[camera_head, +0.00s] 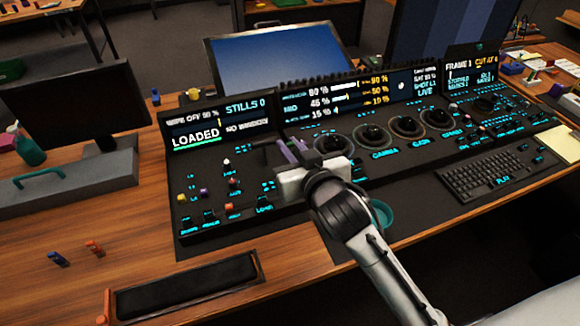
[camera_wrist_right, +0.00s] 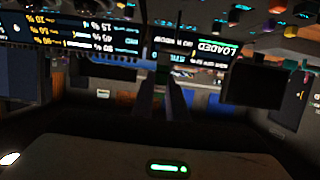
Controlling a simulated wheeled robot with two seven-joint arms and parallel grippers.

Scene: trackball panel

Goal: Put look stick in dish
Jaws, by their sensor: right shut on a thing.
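My right gripper (camera_head: 283,150) is over the left-middle part of the control panel, with its arm coming in from the lower right. It is shut on a small stick, mostly hidden by the fingers. In the right wrist view a dark greenish bit of the stick (camera_wrist_right: 162,76) shows between the fingertips; its details are too dark to tell. A teal dish (camera_head: 382,213) stands at the panel's front edge, partly hidden behind my right forearm. A blue stick (camera_head: 58,259) and an orange stick (camera_head: 95,248) are on the wooden desk at left. My left gripper is not in view.
The panel (camera_head: 215,215) has several coloured knobs, trackball rings (camera_head: 371,135) and lit screens (camera_head: 335,98) along its back. A keyboard (camera_head: 495,172) lies at right. A black padded rest (camera_head: 185,285) lies in front at left. The desk left of the panel is mostly clear.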

